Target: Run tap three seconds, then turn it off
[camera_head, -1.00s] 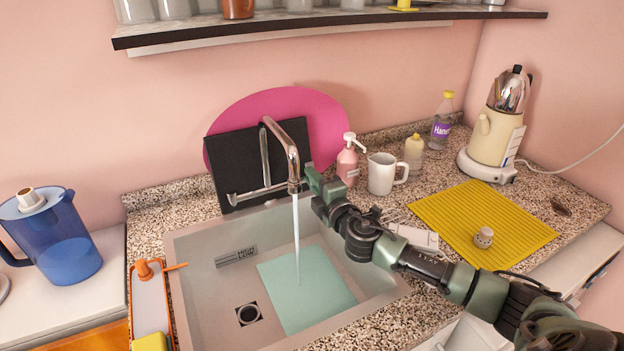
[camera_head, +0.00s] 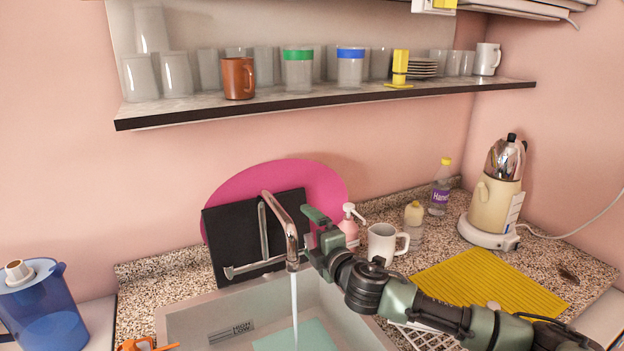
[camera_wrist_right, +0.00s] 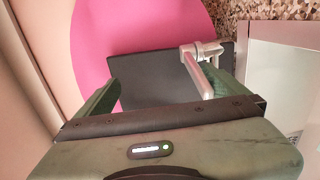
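The metal tap (camera_head: 283,222) stands over the sink (camera_head: 190,318), with its long bar against a black board. A thin stream of water (camera_head: 295,310) runs from the spout into the basin, onto a pale teal sheet (camera_head: 290,340). My right gripper (camera_head: 309,229) is just right of the upper spout, its fingers spread. In the right wrist view my gripper (camera_wrist_right: 163,88) is open, with the tap's metal parts (camera_wrist_right: 200,52) near its right finger. I cannot tell whether it touches the tap. My left gripper is not in view.
A shelf (camera_head: 330,97) with glasses and mugs hangs above. A black board (camera_head: 235,245) and pink disc (camera_head: 330,180) lean behind the tap. A pink soap bottle (camera_head: 349,232) and white mug (camera_head: 382,243) stand right of my gripper. A yellow mat (camera_head: 490,280) lies farther right.

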